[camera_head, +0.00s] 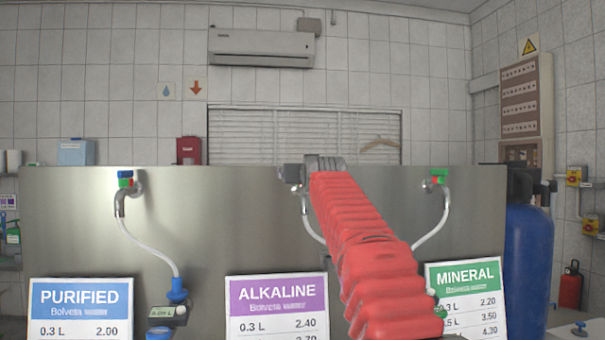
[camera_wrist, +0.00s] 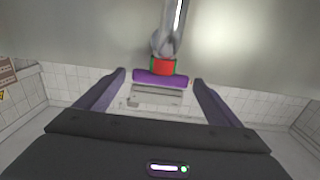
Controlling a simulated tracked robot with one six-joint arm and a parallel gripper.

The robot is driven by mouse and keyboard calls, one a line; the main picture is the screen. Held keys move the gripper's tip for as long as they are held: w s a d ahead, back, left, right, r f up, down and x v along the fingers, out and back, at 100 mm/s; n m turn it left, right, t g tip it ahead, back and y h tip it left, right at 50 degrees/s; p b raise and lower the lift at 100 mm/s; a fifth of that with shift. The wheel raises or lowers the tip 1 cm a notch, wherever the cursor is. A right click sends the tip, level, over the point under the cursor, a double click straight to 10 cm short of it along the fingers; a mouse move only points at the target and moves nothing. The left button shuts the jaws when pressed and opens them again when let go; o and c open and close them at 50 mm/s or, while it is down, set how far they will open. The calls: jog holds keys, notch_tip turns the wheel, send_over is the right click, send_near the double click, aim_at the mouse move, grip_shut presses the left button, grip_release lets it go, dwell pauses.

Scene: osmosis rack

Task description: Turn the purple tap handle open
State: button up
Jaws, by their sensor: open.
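The purple tap handle (camera_wrist: 160,78) shows in the wrist view as a short horizontal bar below the red and green tap top (camera_wrist: 163,67) and the metal tap body (camera_wrist: 165,42). My gripper (camera_wrist: 161,78) is open, with one dark finger on each side of the handle and a gap visible at both ends. In the head view my gripper (camera_head: 302,185) is at the middle tap above the ALKALINE sign (camera_head: 277,306). There my red-sleeved arm and wrist hide the purple handle and most of that tap.
The steel panel (camera_head: 225,215) stands close behind the tap. A blue-handled tap (camera_head: 125,184) is to the left and a green-handled tap (camera_head: 439,180) to the right, with white hoses below. A blue tank (camera_head: 527,265) stands at the far right.

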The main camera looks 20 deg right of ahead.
jog(key=shift+x, duration=0.95)
jog(key=c, duration=1)
